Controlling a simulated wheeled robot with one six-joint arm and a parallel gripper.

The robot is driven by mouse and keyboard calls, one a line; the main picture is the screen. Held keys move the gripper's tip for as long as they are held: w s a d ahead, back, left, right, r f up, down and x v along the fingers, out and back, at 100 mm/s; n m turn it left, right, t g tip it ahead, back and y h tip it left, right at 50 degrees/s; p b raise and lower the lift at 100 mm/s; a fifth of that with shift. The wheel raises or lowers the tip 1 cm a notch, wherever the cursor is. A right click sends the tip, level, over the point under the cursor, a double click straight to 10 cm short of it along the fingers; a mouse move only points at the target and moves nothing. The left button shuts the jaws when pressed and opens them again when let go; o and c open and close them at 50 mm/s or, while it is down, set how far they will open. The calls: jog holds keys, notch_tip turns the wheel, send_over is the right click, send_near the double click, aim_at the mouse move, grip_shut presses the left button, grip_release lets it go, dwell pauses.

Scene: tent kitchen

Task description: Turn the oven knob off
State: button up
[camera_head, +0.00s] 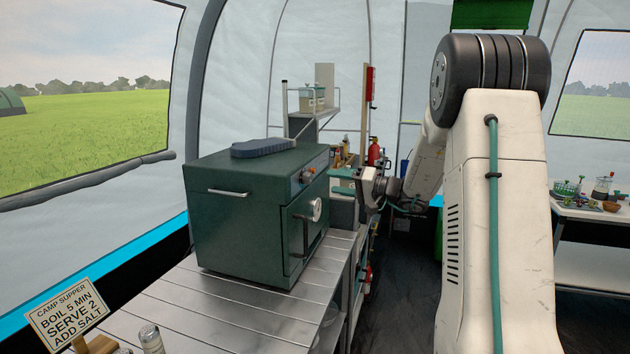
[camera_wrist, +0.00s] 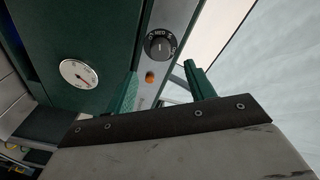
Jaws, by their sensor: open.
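The oven (camera_head: 235,225) is a dark green box on the metal table. Its round black knob (camera_wrist: 159,45) sits on a silver control panel, with a white pointer line and markings including "MED". An orange light (camera_wrist: 150,77) is beside the knob. My gripper (camera_head: 336,181) is just off the oven's front, near the panel. In the wrist view my gripper's (camera_wrist: 160,88) two teal fingers are apart, with nothing between them. The knob shows beyond the fingertips, and no contact with it is visible.
A door handle (camera_head: 304,232) and a round dial gauge (camera_head: 315,209) stand out from the oven's front; the gauge also shows in the wrist view (camera_wrist: 78,74). A blue-grey folded item (camera_head: 263,148) lies on top. A shelf with jars (camera_head: 312,98) stands behind.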

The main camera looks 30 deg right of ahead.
aim_at(311, 179)
jog(key=x, duration=0.7)
jog(key=shift+w+a, duration=0.15)
jog(key=shift+c, duration=0.3)
jog(key=c, duration=0.9)
